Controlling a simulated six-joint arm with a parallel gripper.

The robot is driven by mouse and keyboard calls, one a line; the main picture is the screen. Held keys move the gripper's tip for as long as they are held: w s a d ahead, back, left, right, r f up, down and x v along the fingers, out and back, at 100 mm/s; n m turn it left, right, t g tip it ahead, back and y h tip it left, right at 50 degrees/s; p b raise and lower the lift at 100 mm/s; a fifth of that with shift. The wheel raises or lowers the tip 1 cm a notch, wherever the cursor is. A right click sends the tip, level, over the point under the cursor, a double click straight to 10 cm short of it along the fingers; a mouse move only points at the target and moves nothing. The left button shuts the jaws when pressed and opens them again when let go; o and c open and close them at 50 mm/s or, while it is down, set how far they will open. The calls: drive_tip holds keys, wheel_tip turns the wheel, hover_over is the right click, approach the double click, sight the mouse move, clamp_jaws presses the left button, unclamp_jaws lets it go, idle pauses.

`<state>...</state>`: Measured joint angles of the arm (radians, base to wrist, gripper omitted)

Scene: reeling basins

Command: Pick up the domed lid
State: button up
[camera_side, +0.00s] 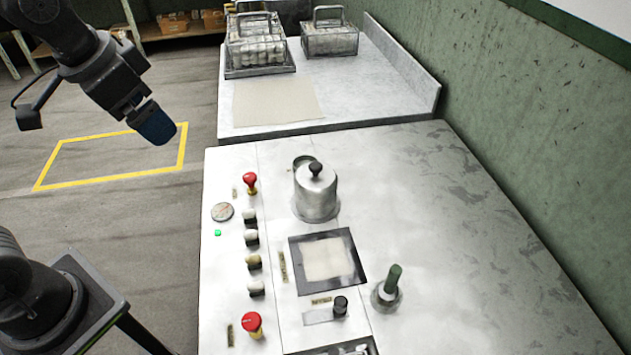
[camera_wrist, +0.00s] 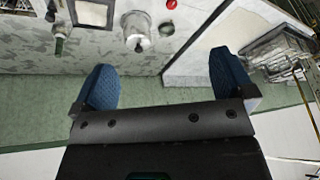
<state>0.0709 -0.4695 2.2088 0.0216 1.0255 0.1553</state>
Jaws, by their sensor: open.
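The domed lid (camera_side: 316,178) is a grey metal dome with a black knob on top. It sits on a round metal vessel on the pale worktop, and I cannot tell where lid and vessel meet. In the wrist view the metal dome (camera_wrist: 137,38) shows small, near the top. My gripper (camera_side: 155,125) is high at the upper left in the side view, over the floor and well apart from the lid. Its two blue fingers (camera_wrist: 160,82) are spread wide in the wrist view with nothing between them.
A square framed opening (camera_side: 360,278) lies in front of the lid. A green-handled tool (camera_side: 390,285) stands to its right. Red knobs (camera_side: 250,180) and several pale knobs line the left side. Wire baskets (camera_side: 256,45) stand on the back table. A green wall (camera_side: 520,120) bounds the right.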

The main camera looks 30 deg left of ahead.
drive_tip(key=w+d+r+m+g, duration=0.1)
drive_tip(key=w+d+m+g, duration=0.35)
drive_tip(key=w, duration=0.75)
drive_tip(key=m+y, duration=0.2)
drive_tip(key=m, duration=0.4)
approach(316, 165)
drive_tip(key=shift+m+g, duration=0.25)
drive_tip(key=shift+g, duration=0.1)
drive_tip(key=f, duration=0.2)
drive_tip(key=a+f, duration=0.1)
drive_tip(key=f, duration=0.1)
drive_tip(key=shift+s+f, duration=0.15)
drive_tip(key=shift+f, duration=0.25)
drive_tip(key=shift+a+f, duration=0.25)
drive_tip(key=shift+f, duration=1.1)
drive_tip(key=shift+a+f, duration=0.2)
drive_tip(key=shift+f, duration=1.15)
